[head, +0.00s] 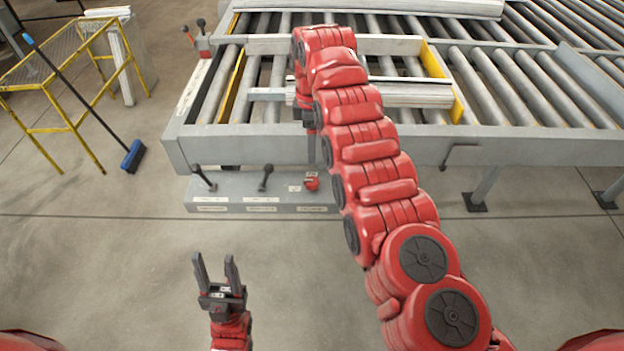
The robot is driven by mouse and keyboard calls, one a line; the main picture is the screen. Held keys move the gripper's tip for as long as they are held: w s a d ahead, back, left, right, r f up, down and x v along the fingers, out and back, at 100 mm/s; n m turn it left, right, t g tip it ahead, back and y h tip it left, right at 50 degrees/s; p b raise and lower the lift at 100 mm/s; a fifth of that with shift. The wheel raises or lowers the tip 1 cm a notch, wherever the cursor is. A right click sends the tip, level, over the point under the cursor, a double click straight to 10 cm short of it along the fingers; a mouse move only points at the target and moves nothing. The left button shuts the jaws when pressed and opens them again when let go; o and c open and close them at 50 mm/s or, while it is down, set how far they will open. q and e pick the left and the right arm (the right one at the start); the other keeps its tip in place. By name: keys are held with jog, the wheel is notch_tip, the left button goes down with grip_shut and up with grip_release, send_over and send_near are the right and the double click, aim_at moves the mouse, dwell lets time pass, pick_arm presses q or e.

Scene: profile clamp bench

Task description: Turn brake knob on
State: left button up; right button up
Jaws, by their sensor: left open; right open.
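A small red knob (312,183), likely the brake knob, sits at the right end of a low grey control panel (230,187) in front of the roller bench. Its labels are too small to read, and I cannot tell its setting. My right arm reaches up over the bench and bends down at its far end. My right gripper (311,146) points down above and behind the knob in the picture, apart from it, partly hidden by my arm; it is open. My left gripper (216,268) is open and empty, low over the floor in front of the panel.
Two black levers (265,177) (203,178) stand on the panel left of the knob. The roller bench (520,145) holds pale profiles (415,95) between yellow strips. A crank handle (458,155) sticks out from its front. A yellow-framed stand (75,125) and blue broom (133,155) are left.

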jog(key=f, duration=0.1)
jog(key=p, duration=0.3)
send_over(312, 180)
notch_tip(312, 180, down, 7)
jog(key=shift+d+f, duration=0.1)
notch_tip(312, 180, down, 3)
jog(key=shift+r+b, duration=0.1)
jog(key=shift+b, duration=0.35)
jog(key=shift+f, duration=0.6)
grip_shut()
